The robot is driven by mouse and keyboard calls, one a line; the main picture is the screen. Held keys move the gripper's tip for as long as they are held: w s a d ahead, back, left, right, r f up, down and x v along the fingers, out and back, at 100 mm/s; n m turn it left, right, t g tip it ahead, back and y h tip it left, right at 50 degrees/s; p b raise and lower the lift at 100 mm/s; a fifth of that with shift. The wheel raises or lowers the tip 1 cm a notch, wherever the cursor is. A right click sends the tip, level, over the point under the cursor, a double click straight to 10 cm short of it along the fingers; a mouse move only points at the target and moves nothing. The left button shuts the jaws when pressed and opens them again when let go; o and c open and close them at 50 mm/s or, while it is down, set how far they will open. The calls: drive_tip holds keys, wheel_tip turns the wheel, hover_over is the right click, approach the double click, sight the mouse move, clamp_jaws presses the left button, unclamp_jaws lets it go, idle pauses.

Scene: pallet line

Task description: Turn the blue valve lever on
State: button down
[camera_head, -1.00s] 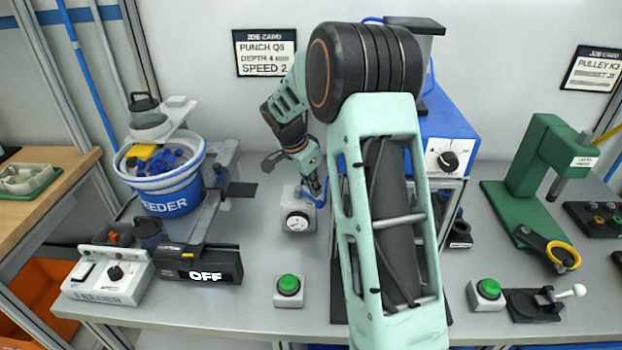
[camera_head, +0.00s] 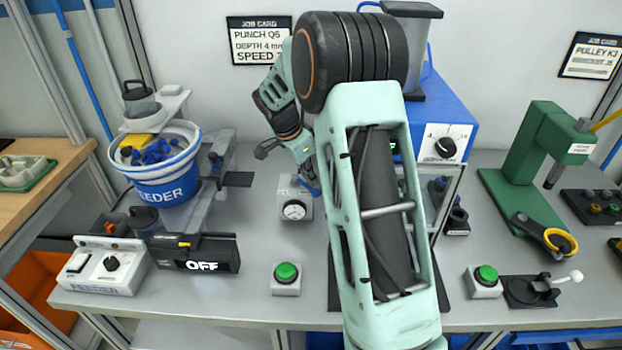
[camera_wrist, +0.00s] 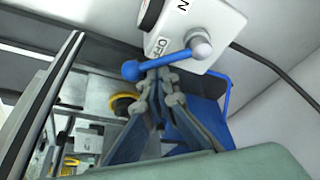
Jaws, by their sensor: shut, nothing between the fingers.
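The valve is a light grey box (camera_head: 294,186) with a round gauge on its front, left of my arm in the head view. In the wrist view its box (camera_wrist: 218,22) carries an OFF label and part of another label ending in N. The blue lever (camera_wrist: 165,62) runs from a silver pivot to a blue ball end, lying beside the OFF label. My gripper (camera_wrist: 158,78) is shut and empty, its fingertips right at the lever's middle; I cannot tell whether they touch. In the head view my arm partly hides the gripper and lever.
A green button box (camera_head: 287,278) stands in front of the valve. Left are the FEEDER bucket (camera_head: 168,192) and a display reading OFF (camera_head: 200,254). A blue machine (camera_head: 450,112) stands behind my arm. A green press (camera_head: 530,160) is at the right.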

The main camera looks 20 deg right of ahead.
drive_tip(key=shift+s+a+f+m+g+b, duration=0.15)
drive_tip(key=shift+a+m+g+b, duration=0.35)
drive_tip(key=shift+m+b, duration=0.55)
drive_tip(key=shift+s+a+m, duration=0.1)
drive_tip(key=shift+a+m, duration=0.4)
drive_tip(key=shift+m, duration=0.45)
drive_tip(key=shift+w+a+m+g+y+p, duration=0.15)
drive_tip(key=shift+w+a+m+g+p, duration=0.55)
drive_tip(key=shift+m, duration=0.75)
drive_tip(key=shift+w+a+m+g+y+p, duration=0.1)
drive_tip(key=shift+a+m+g+y+p, duration=0.2)
drive_tip(key=shift+a+m+p, duration=0.95)
drive_tip(key=shift+w+a+m+g+y+p, duration=0.1)
drive_tip(key=shift+w+a+m+g+p, duration=0.4)
drive_tip(key=shift+m, duration=1.2)
drive_tip(key=shift+a+r, duration=0.2)
drive_tip(key=shift+a, duration=0.1)
